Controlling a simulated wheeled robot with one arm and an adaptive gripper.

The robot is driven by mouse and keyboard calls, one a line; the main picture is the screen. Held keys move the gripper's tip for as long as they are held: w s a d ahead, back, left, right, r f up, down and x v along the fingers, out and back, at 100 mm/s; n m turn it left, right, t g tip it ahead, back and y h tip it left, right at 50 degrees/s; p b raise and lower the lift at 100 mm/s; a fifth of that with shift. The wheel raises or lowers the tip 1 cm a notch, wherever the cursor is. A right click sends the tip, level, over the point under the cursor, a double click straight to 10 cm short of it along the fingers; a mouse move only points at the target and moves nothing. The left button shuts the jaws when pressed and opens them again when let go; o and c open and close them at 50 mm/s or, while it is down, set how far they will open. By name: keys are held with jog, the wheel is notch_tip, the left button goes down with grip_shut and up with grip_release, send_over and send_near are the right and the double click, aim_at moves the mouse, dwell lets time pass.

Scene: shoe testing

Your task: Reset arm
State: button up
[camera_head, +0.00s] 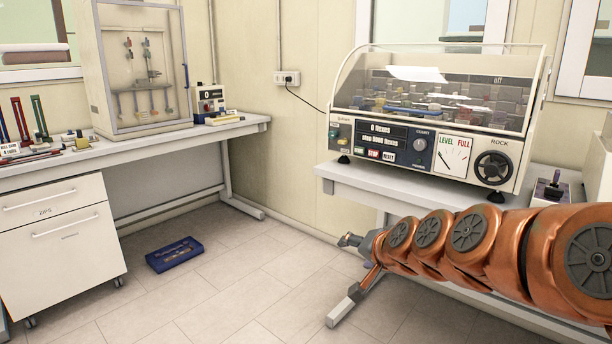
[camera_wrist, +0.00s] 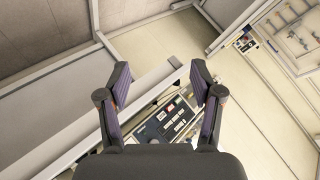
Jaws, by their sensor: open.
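My arm stretches in from the right in the head view, in front of the right-hand bench. My gripper (camera_head: 350,240) is at its left end, small and partly hidden by the arm. In the wrist view my gripper (camera_wrist: 160,82) shows two dark fingers spread apart with nothing between them. Beyond the fingers, the control panel of the testing machine (camera_wrist: 168,120) appears at a slant, apart from the gripper. In the head view the testing machine (camera_head: 440,115) stands on the right bench with a clear cover over its inside and a white sheet on top of the contents.
A blue tray (camera_head: 174,254) lies on the floor between the benches. The left bench (camera_head: 150,139) holds a glass cabinet (camera_head: 142,70), a small meter (camera_head: 210,98) and several tools. A white drawer unit (camera_head: 62,240) stands beneath. The floor around the tray is otherwise clear.

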jog(key=s+f+n+g, duration=0.25)
jog(key=s+f, duration=0.25)
jog(key=s, duration=0.4)
jog(key=s+f+n+g, duration=0.2)
jog(key=s+f+g, duration=0.25)
jog(key=s, duration=0.45)
jog(key=s+d+f+n+g+h, duration=0.1)
jog(key=s+d+f+g+h, duration=0.15)
jog(key=s, duration=0.75)
jog(key=s+d+f+g+h, duration=0.1)
jog(key=s+d+f+g, duration=0.2)
jog(key=s, duration=0.6)
notch_tip(320, 180, up, 23)
jog(key=s+d+p, duration=0.1)
jog(key=p, duration=1.9)
jog(key=shift+s+d+f, duration=0.15)
jog(key=shift+s+d, duration=0.1)
jog(key=shift+s, duration=0.05)
